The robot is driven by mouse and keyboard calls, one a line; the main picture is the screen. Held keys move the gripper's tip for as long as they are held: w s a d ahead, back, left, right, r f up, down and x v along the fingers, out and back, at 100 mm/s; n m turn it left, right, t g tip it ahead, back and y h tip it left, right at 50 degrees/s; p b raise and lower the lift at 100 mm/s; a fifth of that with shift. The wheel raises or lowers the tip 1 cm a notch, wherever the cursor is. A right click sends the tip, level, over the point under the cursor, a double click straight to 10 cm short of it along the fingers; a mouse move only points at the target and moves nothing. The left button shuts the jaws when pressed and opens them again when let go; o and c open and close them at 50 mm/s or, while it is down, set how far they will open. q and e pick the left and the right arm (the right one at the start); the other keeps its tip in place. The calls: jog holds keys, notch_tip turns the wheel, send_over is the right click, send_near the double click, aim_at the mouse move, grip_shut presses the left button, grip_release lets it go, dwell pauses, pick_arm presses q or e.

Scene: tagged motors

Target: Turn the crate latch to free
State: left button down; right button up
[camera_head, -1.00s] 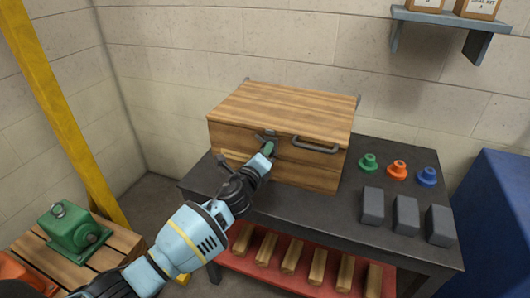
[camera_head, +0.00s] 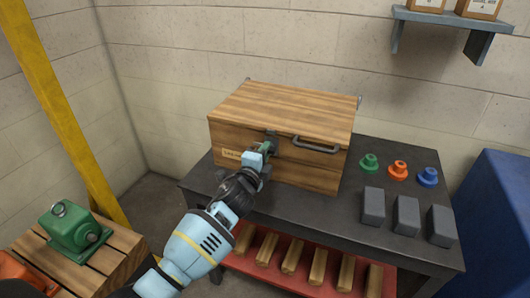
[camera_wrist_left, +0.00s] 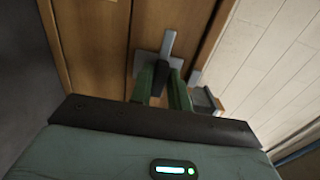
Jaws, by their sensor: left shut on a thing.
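The wooden crate (camera_head: 285,103) sits shut on the dark workbench, with a grey bar handle (camera_head: 316,146) on its front. The grey metal latch (camera_head: 271,134) is on the crate's front, left of the handle, just under the lid edge. It also shows in the left wrist view (camera_wrist_left: 168,44), between and beyond the green fingertips. My left gripper (camera_head: 265,146) is at the crate's front, its green fingers shut on the latch. The fingers (camera_wrist_left: 161,84) hide part of the latch. My right gripper is out of view.
On the workbench (camera_head: 300,205), right of the crate, stand green, orange and blue flanged parts (camera_head: 398,168) and several grey blocks (camera_head: 405,214). A green motor (camera_head: 74,228) sits on a slatted wooden stand at left. A yellow post (camera_head: 65,120) rises behind it.

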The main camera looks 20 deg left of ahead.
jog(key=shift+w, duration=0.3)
pick_arm(q)
jog(key=c, duration=1.4)
grip_release()
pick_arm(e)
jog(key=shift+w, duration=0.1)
pick_arm(q)
jog(key=s, duration=0.7)
jog(key=shift+s+a+p, duration=0.15)
jog(key=shift+s+p, duration=0.25)
jog(key=shift+p, duration=0.05)
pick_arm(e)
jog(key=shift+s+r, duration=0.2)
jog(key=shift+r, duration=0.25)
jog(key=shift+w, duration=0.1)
